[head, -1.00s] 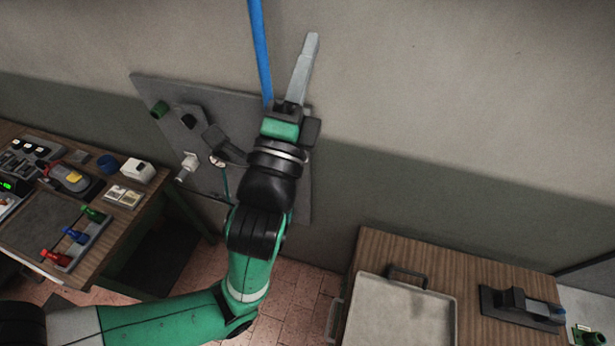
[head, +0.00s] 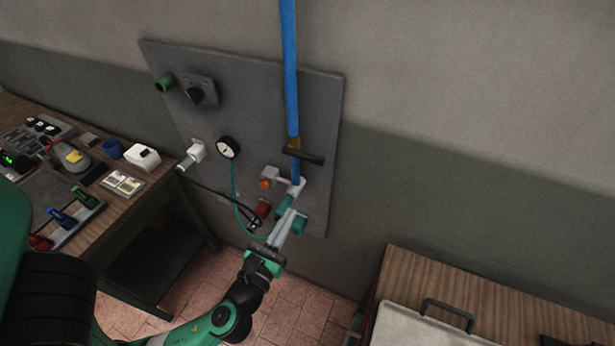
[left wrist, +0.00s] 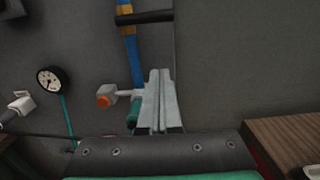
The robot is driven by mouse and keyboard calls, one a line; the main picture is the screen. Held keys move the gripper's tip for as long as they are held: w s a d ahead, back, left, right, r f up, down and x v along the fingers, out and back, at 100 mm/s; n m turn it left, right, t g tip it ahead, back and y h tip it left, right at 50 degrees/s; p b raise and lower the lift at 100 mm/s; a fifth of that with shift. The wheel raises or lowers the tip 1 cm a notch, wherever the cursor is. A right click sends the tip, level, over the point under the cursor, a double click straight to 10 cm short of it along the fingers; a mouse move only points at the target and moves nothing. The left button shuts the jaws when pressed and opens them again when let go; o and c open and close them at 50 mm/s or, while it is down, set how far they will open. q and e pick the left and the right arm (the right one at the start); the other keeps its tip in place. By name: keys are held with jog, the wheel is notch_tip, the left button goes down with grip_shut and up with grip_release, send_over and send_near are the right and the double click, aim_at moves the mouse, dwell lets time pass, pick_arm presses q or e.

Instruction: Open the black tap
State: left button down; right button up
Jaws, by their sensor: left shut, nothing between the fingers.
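The black tap handle (head: 308,157) is a dark bar lying crosswise to the vertical blue pipe (head: 291,75), at a brass-coloured section on the wall panel. It also shows at the top of the left wrist view (left wrist: 145,17). My left gripper (head: 291,214) is shut and empty, its fingers pointing up, below the black handle and apart from it. In the left wrist view its closed fingers (left wrist: 157,76) stand below and slightly right of the handle. They partly hide the fittings at the pipe's lower end. My right gripper is not in view.
The grey panel (head: 322,110) carries a gauge (head: 228,147), an orange knob (head: 266,184), a red fitting (head: 263,208), a black knob (head: 196,94) and a green fitting (head: 165,83). A cluttered bench stands left; a wooden table (head: 400,275) with a tray stands right.

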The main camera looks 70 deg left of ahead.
aim_at(303, 156)
pick_arm(q)
jog(key=w+a+r+p, duration=0.4)
jog(key=w+a, duration=0.3)
jog(key=shift+w+a+r, duration=0.25)
jog(key=shift+w, duration=0.15)
jog(key=shift+d, duration=0.1)
dwell(0.3)
